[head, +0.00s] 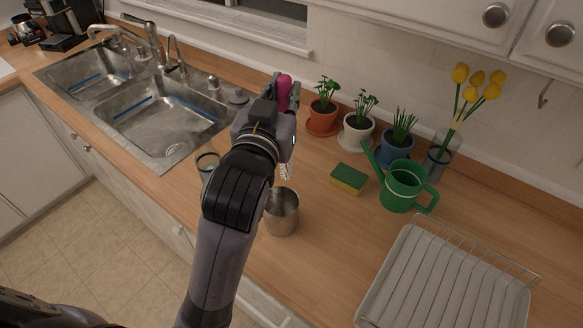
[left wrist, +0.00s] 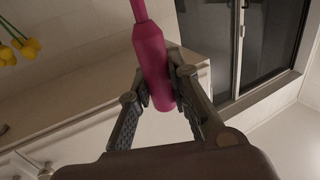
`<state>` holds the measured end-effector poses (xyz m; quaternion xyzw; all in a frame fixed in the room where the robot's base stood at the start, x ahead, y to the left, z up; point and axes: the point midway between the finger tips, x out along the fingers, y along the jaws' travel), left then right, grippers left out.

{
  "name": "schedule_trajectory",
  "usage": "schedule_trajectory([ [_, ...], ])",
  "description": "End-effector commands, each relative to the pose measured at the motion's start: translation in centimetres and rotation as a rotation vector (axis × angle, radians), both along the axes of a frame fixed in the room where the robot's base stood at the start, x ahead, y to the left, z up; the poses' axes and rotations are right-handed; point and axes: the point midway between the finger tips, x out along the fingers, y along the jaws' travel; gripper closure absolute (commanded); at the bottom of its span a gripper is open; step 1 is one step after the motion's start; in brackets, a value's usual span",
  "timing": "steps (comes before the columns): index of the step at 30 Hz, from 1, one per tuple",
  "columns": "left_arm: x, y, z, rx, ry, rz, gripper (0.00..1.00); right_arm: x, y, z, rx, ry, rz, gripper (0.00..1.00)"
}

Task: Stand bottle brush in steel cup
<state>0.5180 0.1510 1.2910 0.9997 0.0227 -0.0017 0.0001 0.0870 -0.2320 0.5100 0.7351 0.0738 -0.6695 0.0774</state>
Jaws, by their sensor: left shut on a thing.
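The bottle brush has a pink handle (head: 284,90), which stands up past my left gripper (head: 277,110) in the head view. A bit of its white bristle end (head: 285,171) shows below the gripper, just above the cup's rim in the picture. The handle also shows in the left wrist view (left wrist: 153,60), between the two fingers of my left gripper (left wrist: 160,84), which is shut on it. The steel cup (head: 282,213) stands upright on the counter, partly behind my left forearm. The brush's middle is hidden. I cannot tell how high the bristles are. My right gripper is out of view.
A sponge (head: 348,179), green watering can (head: 402,187) and dish rack (head: 450,280) are to the right. Potted plants (head: 358,130) and a vase of yellow tulips (head: 438,162) line the wall. A small glass (head: 207,163) stands near the double sink (head: 165,152).

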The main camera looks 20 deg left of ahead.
Motion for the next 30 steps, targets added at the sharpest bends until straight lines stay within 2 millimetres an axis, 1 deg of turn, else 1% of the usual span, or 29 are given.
schedule_trajectory([
  [1, 0.0, 0.0, -1.9, 0.006, 0.01, 0.0, 1.0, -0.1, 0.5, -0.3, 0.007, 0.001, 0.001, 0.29],
  [4, -0.1, 0.0, -4.6, 0.005, 0.009, -0.001, 1.0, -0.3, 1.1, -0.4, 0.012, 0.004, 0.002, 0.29],
  [6, -0.1, 0.0, -6.3, 0.004, 0.008, -0.001, 1.0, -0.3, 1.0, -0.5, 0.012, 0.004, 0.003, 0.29],
  [9, 0.0, 0.0, -8.4, 0.003, 0.006, 0.0, 1.0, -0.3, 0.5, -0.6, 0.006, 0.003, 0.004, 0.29],
  [12, -0.1, 0.0, -9.7, 0.001, 0.002, -0.001, 1.0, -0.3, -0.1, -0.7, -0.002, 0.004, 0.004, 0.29],
  [16, 0.0, 0.0, -10.6, -0.001, 0.0, 0.0, 1.0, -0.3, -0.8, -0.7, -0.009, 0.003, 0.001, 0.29],
  [17, 0.0, 0.0, -10.9, -0.001, 0.001, 0.0, 1.0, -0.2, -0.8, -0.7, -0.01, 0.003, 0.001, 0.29],
  [21, 0.0, 0.0, -13.2, 0.002, 0.004, 0.001, 1.0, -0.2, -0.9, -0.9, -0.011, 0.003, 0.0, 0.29],
  [24, 0.0, 0.0, -14.3, 0.0, 0.001, 0.0, 1.0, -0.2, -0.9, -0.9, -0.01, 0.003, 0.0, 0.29],
  [27, 0.0, 0.0, -14.7, 0.0, -0.001, -0.001, 1.0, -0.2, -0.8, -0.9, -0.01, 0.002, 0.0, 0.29],
  [30, 0.0, -0.1, -14.7, -0.001, -0.002, -0.001, 1.0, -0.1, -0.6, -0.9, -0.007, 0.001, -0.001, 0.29],
])
